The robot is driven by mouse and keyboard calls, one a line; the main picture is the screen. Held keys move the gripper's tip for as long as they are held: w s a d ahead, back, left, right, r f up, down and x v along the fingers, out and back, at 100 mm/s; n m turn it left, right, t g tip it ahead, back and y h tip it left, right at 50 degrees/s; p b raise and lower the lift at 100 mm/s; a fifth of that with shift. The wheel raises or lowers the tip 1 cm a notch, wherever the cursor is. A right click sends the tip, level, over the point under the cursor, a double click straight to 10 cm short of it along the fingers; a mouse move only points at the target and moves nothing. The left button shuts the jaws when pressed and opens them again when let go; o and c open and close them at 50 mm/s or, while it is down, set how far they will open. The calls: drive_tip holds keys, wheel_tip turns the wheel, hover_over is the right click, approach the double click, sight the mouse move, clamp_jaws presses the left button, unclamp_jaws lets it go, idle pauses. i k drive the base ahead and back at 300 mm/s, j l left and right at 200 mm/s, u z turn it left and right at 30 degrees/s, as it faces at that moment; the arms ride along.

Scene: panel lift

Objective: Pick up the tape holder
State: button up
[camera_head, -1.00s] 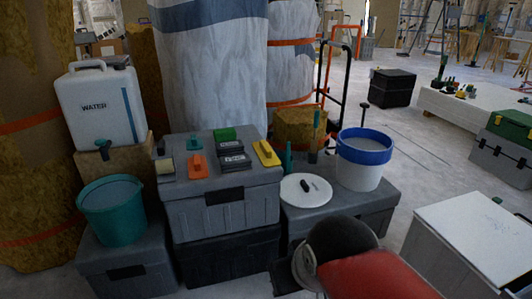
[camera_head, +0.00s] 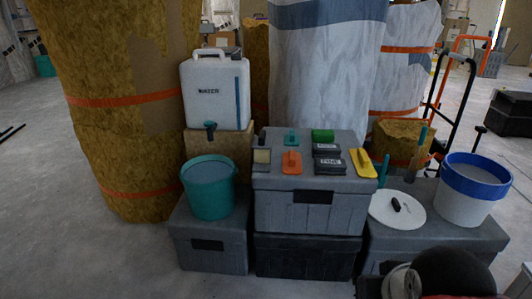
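I cannot tell for sure which object is the tape holder. Small items lie on the lid of a grey case (camera_head: 265,183): an orange hand tool (camera_head: 291,162), a teal hand tool (camera_head: 291,138), a green block (camera_head: 323,135), dark labelled boxes (camera_head: 329,166), a yellow float (camera_head: 363,162) and a beige-and-dark piece (camera_head: 262,155). Part of my arm shows at the bottom right, with a black joint and a silver ring. My gripper's fingers are not visible, and nothing held shows.
A teal bucket (camera_head: 208,190) stands on a low grey case (camera_head: 208,262) at left. A white water can (camera_head: 215,92) stands behind it. A white bucket with a blue rim (camera_head: 465,205) and a white lid (camera_head: 385,209) are at right. Open floor (camera_head: 90,255) lies at left.

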sight(262, 146)
drive_tip(key=z, duration=4.9)
drive_tip(key=u, duration=5.45)
drive_tip(key=i+j+z, duration=0.45)
drive_tip(key=i+l, duration=0.05)
drive_tip(key=l, duration=0.05)
